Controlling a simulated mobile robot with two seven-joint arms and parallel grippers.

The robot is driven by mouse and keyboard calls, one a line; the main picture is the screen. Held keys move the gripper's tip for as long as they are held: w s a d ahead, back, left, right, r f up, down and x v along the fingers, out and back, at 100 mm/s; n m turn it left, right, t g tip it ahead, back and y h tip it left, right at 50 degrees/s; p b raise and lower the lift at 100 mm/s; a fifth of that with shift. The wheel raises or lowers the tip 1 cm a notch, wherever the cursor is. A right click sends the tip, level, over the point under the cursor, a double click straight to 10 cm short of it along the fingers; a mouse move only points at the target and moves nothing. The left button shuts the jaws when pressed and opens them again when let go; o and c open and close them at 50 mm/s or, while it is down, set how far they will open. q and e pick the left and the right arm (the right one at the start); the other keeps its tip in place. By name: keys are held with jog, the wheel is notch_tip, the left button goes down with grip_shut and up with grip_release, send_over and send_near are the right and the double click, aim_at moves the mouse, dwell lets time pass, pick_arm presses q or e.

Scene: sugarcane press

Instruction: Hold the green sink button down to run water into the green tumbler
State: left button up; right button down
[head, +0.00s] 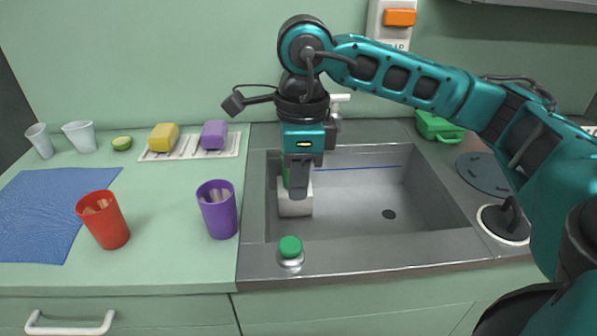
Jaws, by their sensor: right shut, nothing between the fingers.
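The green sink button (290,246) sits on a metal collar on the sink's front rim. My right gripper (298,194) points down over the left part of the sink (360,215), shut and empty. In the picture its fingertips are above the button and apart from it. A green thing (285,176), likely the green tumbler, shows only as a strip behind the gripper, above a white block (295,207) in the sink. Its rim and any water are hidden. The tap (338,103) is partly hidden behind my right wrist. My left gripper is not in view.
A purple cup (218,210) and a red cup (104,220) stand left of the sink, the red one near a blue cloth (50,205). Yellow (163,138) and purple (214,135) sponges lie on a white rack. A dark-handled lid (505,222) lies right.

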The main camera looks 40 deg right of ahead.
aim_at(295, 239)
jog(key=f, duration=0.6)
jog(key=f+b, duration=0.1)
jog(key=f, duration=0.2)
jog(key=shift+a, duration=0.25)
jog(key=shift+f, duration=0.2)
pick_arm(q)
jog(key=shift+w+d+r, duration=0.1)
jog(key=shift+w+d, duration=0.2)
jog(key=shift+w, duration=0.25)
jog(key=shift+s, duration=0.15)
